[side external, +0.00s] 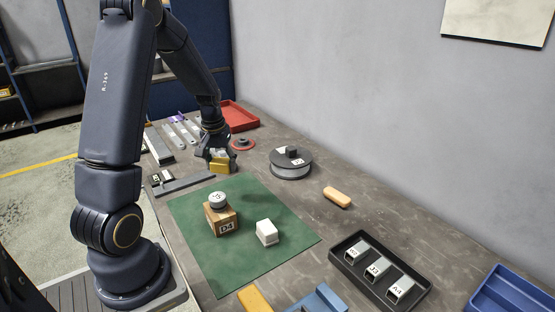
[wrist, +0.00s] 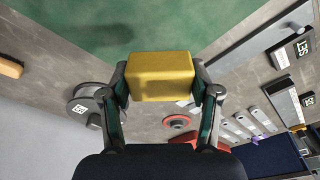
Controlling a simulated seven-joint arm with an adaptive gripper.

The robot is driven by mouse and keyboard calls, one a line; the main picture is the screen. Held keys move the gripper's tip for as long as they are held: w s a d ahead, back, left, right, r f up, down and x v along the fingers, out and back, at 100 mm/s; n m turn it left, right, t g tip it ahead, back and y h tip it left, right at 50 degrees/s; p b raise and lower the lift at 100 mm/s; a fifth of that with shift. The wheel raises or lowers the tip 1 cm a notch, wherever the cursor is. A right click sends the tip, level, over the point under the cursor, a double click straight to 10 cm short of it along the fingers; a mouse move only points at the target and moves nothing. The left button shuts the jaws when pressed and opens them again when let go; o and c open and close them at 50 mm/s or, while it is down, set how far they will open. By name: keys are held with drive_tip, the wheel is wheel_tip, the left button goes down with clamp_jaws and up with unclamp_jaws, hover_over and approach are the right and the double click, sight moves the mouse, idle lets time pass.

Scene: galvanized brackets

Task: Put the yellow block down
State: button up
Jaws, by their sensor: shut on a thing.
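The yellow block (wrist: 161,76) is held between the two fingers of my gripper (wrist: 163,95) in the wrist view. In the side external view, the yellow block (side external: 220,166) shows at the tip of my gripper (side external: 217,158), behind the far edge of the green mat (side external: 190,230). My gripper is shut on the block. I cannot tell whether the underside of the block touches the table (side external: 305,205).
A wooden block (side external: 221,222) with a grey knob on top and a white block (side external: 267,232) stand on the mat. A round grey disc (side external: 291,165), a red tray (side external: 238,115) and a grey bar (side external: 184,185) lie near my gripper. A black tray (side external: 345,262) holds brackets.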

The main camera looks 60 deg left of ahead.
drive_tip(key=w+a+f, duration=0.2)
drive_tip(key=w+a, duration=0.1)
drive_tip(key=w, duration=0.1)
hover_over(241, 183)
drive_tip(key=f, duration=0.5)
drive_tip(key=shift+s+d+f, duration=0.15)
drive_tip(key=shift+s+f, duration=0.05)
drive_tip(key=shift+f, duration=0.1)
drive_tip(key=shift+w+f, duration=0.15)
drive_tip(key=shift+f, duration=1.6)
drive_tip(key=o, duration=1.3)
drive_tip(key=shift+f, duration=0.15)
